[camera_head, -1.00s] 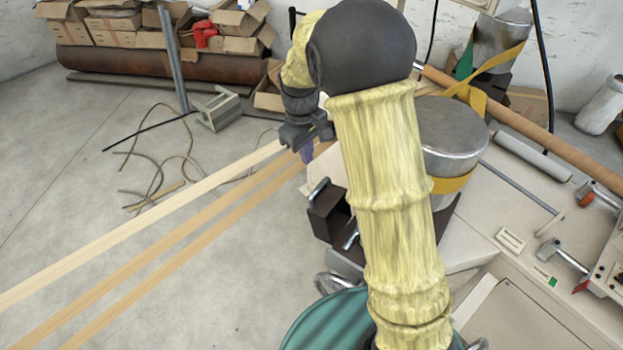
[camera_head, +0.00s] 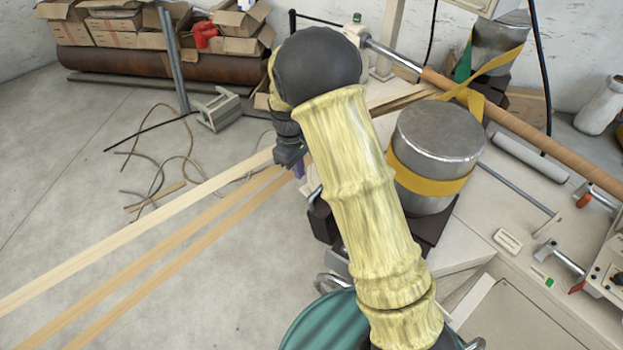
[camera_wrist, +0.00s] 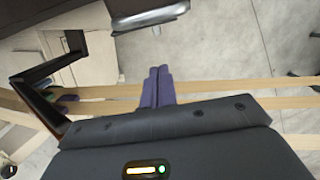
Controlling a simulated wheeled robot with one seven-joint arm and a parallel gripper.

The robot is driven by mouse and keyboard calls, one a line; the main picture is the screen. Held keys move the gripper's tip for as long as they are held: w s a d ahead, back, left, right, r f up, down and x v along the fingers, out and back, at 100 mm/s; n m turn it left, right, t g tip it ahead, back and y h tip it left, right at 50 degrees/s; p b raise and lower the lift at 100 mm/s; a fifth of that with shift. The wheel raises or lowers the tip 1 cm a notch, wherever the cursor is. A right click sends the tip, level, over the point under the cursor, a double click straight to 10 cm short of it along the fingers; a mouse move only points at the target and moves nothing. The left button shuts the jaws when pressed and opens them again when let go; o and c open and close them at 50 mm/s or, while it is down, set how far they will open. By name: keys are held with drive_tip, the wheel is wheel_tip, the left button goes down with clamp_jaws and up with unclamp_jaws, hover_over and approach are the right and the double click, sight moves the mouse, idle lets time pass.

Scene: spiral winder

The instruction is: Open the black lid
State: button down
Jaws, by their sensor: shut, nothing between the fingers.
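My gripper (camera_head: 299,170) is shut and empty, its purple fingertips together, above the light strips and just left of the machine; it also shows in the wrist view (camera_wrist: 158,86). A black box-like part (camera_head: 322,221) sits on the machine's left side, below and right of my gripper and partly behind my arm. Neither touches the fingertips. I cannot tell for certain which part is the black lid.
Pale strips (camera_head: 150,228) run from the lower left to the machine. A metal cylinder (camera_head: 440,135) with a yellow band stands right of my arm. A teal drum (camera_head: 325,325) is at the bottom. Floor at the left is mostly clear, with loose cords (camera_head: 165,165).

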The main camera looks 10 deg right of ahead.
drive_tip(key=s+d+f+p, duration=0.2)
drive_tip(key=d+p, duration=0.1)
drive_tip(key=shift+s+f+p, duration=0.35)
idle(0.4)
